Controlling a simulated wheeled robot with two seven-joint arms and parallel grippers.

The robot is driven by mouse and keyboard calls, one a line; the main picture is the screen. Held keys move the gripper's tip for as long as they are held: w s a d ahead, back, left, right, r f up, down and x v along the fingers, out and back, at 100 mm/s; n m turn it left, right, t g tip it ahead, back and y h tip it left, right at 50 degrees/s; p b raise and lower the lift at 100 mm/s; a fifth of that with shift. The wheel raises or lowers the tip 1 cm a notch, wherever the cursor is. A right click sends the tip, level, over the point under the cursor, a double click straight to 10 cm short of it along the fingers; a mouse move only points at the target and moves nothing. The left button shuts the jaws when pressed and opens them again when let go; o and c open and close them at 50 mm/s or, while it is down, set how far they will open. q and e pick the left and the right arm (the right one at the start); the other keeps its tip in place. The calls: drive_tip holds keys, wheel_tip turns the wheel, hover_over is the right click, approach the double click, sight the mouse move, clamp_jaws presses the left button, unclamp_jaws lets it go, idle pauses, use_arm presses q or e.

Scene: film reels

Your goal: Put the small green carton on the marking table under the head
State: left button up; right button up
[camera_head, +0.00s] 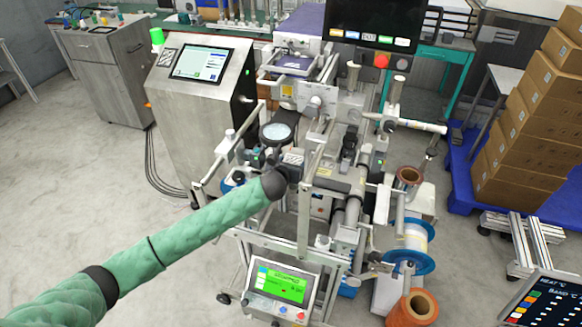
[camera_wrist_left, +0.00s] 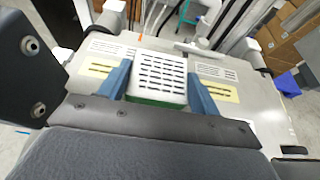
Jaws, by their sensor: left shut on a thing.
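In the left wrist view, the small carton (camera_wrist_left: 160,78) has a white top with rows of dark marks and a green side. The blue fingers of my left gripper (camera_wrist_left: 161,88) stand on either side of it and are shut on it. Behind and below it is a light grey plate (camera_wrist_left: 245,118), with slotted cream panels to both sides. I cannot tell whether the carton touches this plate. In the head view, my left gripper (camera_head: 268,160) is at the machine's front left, partly hidden by my forearm. The carton and marking head are hard to make out there. My right gripper is out of view.
Around my left gripper stand a round lens-like disc (camera_head: 277,133), frame posts and rollers. A green-screened panel (camera_head: 281,285) is below, and a steel cabinet with a screen (camera_head: 200,64) is behind left. Blue-flanged reels (camera_head: 410,250) are at right. The floor at left is clear.

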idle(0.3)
use_arm(q)
drive_tip(key=o, duration=1)
drive_tip(key=shift+f, duration=0.1)
drive_tip(key=shift+o, duration=0.4)
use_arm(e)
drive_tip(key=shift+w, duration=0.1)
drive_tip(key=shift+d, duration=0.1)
use_arm(q)
drive_tip(key=shift+s, duration=0.1)
drive_tip(key=b+v, duration=0.3)
drive_tip(key=v, duration=0.9)
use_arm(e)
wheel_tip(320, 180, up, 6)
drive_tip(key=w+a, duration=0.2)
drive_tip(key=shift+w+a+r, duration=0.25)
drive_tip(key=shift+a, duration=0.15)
